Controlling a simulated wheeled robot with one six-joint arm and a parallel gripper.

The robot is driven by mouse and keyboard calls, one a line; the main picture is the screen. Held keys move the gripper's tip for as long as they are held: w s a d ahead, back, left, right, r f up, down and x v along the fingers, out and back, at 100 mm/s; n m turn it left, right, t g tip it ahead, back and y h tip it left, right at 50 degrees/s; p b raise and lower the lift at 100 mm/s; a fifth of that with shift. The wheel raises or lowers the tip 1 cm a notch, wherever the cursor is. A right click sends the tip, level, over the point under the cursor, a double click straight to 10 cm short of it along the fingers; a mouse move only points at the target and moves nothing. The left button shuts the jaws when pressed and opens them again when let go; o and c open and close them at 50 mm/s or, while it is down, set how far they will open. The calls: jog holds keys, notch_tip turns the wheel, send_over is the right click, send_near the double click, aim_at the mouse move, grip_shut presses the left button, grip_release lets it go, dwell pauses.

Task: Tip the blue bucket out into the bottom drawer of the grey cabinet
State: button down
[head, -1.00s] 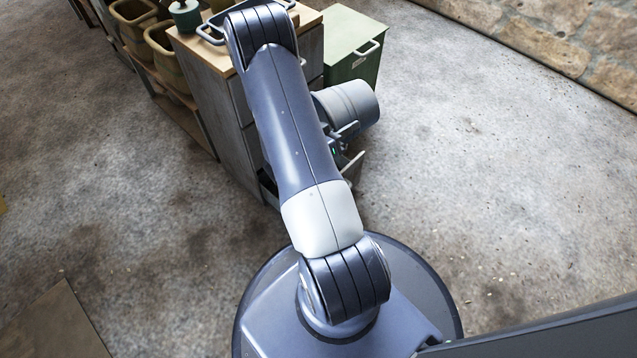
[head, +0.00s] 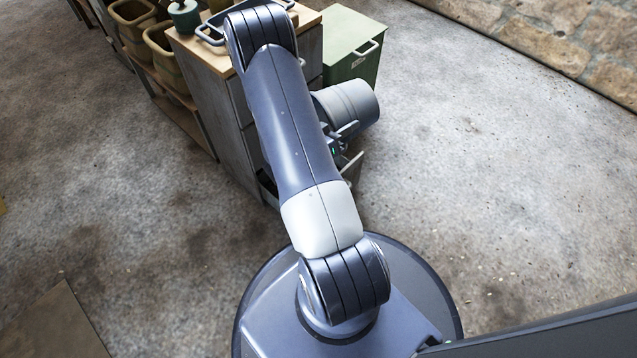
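The bucket (head: 350,102) looks pale grey-blue and is tipped on its side in the air, right of my forearm. My gripper (head: 347,131) is at the bucket's lower side and appears shut on it; the forearm hides part of both. The grey cabinet (head: 237,112) stands behind and left of my arm. Its bottom drawer (head: 354,168) is pulled open below the bucket, and only a corner of it shows past my arm. The inside of the drawer and whatever is in the bucket cannot be seen.
A green box (head: 350,62) with a handle stands right of the cabinet. A blue tray (head: 212,32) and a green canister (head: 186,16) are on the wooden cabinet top. Olive bins (head: 162,50) fill a shelf at left. The floor to the right is clear.

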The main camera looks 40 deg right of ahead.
jog(key=shift+a+r, duration=0.15)
jog(key=shift+d+f, duration=0.35)
jog(key=shift+a+r, duration=0.45)
dwell(0.4)
